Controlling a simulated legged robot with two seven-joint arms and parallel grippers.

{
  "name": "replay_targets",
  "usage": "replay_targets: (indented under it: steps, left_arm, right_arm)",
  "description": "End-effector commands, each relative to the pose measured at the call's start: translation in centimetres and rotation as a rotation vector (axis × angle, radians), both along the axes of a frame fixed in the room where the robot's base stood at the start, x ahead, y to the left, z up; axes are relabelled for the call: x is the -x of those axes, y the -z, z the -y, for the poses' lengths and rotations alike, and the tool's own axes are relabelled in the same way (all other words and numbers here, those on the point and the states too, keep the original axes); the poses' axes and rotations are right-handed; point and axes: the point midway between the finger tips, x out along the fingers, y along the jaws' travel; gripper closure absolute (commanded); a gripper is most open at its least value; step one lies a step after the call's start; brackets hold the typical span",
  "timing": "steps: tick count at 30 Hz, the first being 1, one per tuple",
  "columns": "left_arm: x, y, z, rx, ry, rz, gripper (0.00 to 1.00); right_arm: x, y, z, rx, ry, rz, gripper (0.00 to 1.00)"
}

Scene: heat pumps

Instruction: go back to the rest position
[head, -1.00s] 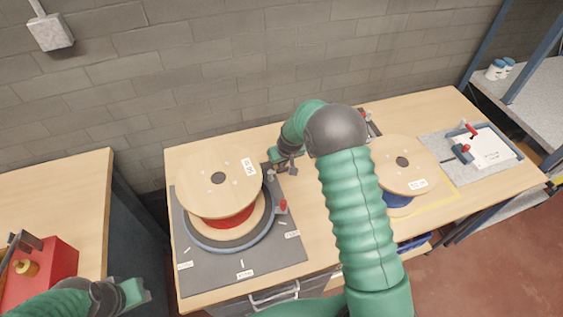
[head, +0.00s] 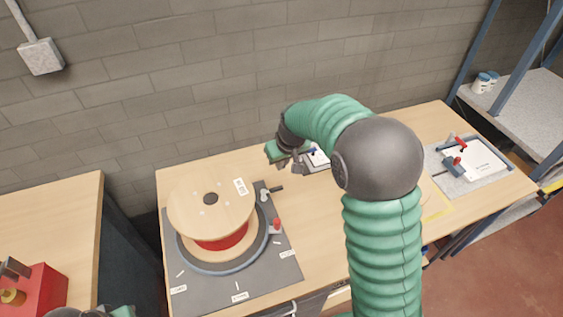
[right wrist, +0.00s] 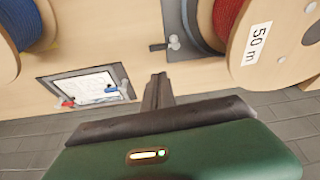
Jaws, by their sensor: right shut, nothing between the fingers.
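My right gripper (head: 297,166) is held above the back of the workbench, to the right of the red cable spool (head: 212,205). It is shut and empty. In the right wrist view its fingers (right wrist: 158,88) are together, with bare bench beyond them and the spool labelled 50 m (right wrist: 262,45) at upper right. My left gripper (head: 118,312) shows only a sliver at the bottom left edge, so its fingers are hidden.
The spool stands on a dark turntable plate (head: 190,296) with a red-knobbed lever. A blue cable spool (right wrist: 22,22) is largely behind my right arm. A clipboard (right wrist: 88,88) lies near the gripper. Another board (head: 478,163) lies far right. A red box (head: 40,290) stands at left.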

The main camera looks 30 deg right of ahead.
Motion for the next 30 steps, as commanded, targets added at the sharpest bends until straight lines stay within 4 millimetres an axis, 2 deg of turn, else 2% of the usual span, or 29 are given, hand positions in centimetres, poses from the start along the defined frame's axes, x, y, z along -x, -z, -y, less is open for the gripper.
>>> replay_targets:
  steps: [4, 16, 19, 20, 23, 27, 30]
  left_arm:
    - [0.0, 0.0, 0.0, 0.000, 0.000, 0.000, 0.67]
    - [0.0, 0.0, 0.0, 0.000, 0.000, 0.000, 0.67]
    - [0.0, 0.0, 0.0, 0.000, 0.000, 0.000, 0.67]
    - [0.0, 0.0, 0.0, 0.000, 0.000, 0.000, 0.67]
    - [0.0, 0.0, 0.0, 0.000, 0.000, 0.000, 0.67]
    - [0.0, 0.0, 0.0, 0.000, 0.000, 0.000, 0.67]
    - [0.0, 0.0, 0.0, 0.000, 0.000, 0.000, 0.67]
  right_arm:
    - [0.2, -0.6, 0.0, 0.000, 0.000, 0.000, 1.00]
    - [0.2, -0.6, 0.0, 0.000, -0.001, 0.000, 1.00]
    - [1.2, -0.3, -0.9, -0.003, -0.007, -0.008, 1.00]
    - [1.8, -0.2, -1.5, -0.004, -0.011, -0.013, 1.00]
    - [5.7, 0.8, -4.5, -0.011, -0.028, -0.039, 1.00]
    - [13.1, 2.8, -8.7, -0.012, -0.068, -0.080, 1.00]
    - [17.3, 4.0, -10.5, -0.009, -0.090, -0.104, 1.00]
